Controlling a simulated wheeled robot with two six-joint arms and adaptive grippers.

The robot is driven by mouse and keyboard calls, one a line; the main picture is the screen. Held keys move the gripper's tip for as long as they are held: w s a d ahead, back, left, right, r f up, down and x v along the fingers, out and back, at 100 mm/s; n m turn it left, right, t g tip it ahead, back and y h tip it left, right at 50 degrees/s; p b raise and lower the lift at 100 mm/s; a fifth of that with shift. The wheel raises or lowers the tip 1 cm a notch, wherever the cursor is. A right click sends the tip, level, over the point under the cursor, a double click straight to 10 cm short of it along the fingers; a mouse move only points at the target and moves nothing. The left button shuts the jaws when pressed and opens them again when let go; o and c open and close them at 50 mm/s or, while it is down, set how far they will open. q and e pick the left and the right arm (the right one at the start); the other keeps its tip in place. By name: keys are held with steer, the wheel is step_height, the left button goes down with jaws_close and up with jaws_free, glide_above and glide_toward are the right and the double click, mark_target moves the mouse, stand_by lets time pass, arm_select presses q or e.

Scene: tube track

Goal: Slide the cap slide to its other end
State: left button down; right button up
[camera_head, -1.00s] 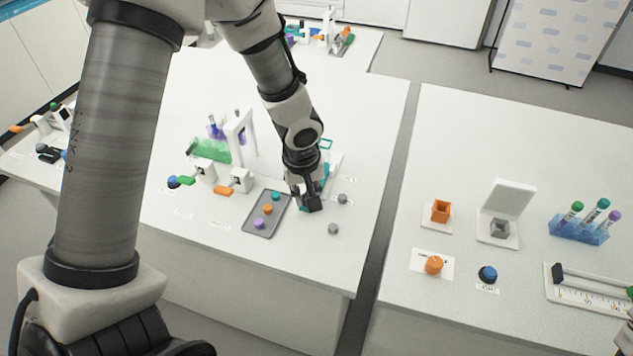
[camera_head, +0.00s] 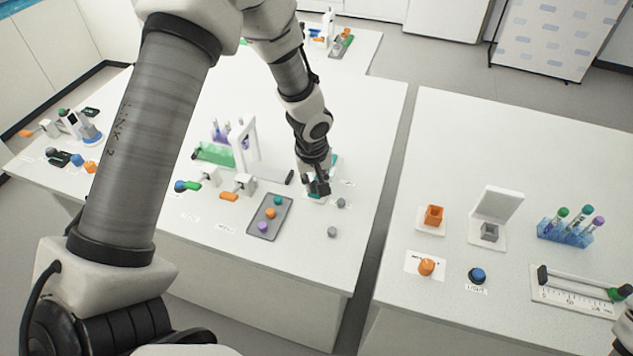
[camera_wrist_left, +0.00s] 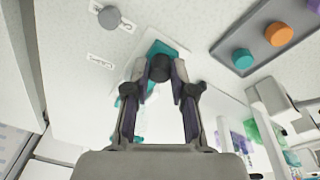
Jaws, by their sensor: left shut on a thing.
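The cap slide has a white base with a teal part (camera_head: 335,160), partly covered by my left arm in the head view. In the left wrist view, the teal part (camera_wrist_left: 160,48) lies just beyond the fingertips, on a white base. My left gripper (camera_head: 318,188) is over the slide's near end. In the left wrist view the gripper (camera_wrist_left: 160,75) is shut on the dark round cap (camera_wrist_left: 160,68), with a finger on either side. How the cap sits on the track below is hidden. My right gripper is not clearly visible.
A grey tray (camera_head: 254,223) with teal, orange and purple caps lies left of the gripper. Two grey knobs (camera_head: 340,203) (camera_head: 332,232) stand to its right and front. A white stand (camera_head: 243,145) rises behind left. A gap separates the right table (camera_head: 500,130).

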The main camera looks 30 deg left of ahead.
arm_select(q)
steer(key=c, duration=1.3)
jaws_free()
steer(key=shift+w, duration=0.1)
steer(key=shift+o, duration=0.2)
step_height(320, 180, up, 5)
steer(key=p, duration=0.3)
